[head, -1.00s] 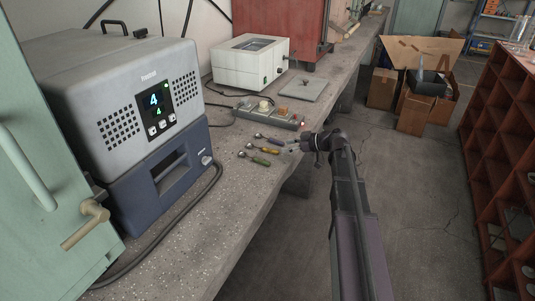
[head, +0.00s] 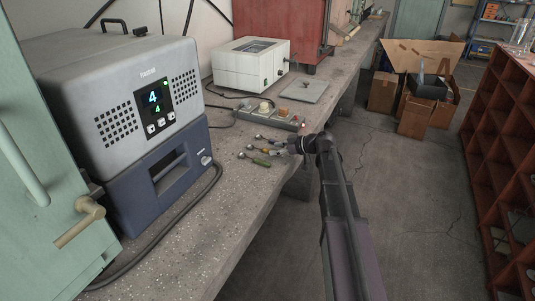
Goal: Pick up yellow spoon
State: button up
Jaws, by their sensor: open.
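Three small spoons lie side by side on the concrete bench (head: 200,228), near its front edge. The yellow spoon (head: 260,149) is the middle one, with its bowl to the left. The green spoon (head: 257,160) lies nearest to me and the purple spoon (head: 268,139) farthest. My gripper (head: 286,147) is open at the right ends of the spoons and hides part of the yellow handle. I cannot tell whether it touches the yellow spoon.
A power strip (head: 270,117) with plugs lies just behind the spoons. A grey flat plate (head: 304,90) and a white box device (head: 247,65) stand farther back. A grey-blue machine (head: 125,110) with a cable stands left. The bench between it and the spoons is clear.

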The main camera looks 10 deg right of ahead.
aim_at(263, 150)
jog(key=shift+b+x, duration=0.35)
jog(key=shift+x, duration=0.95)
grip_shut()
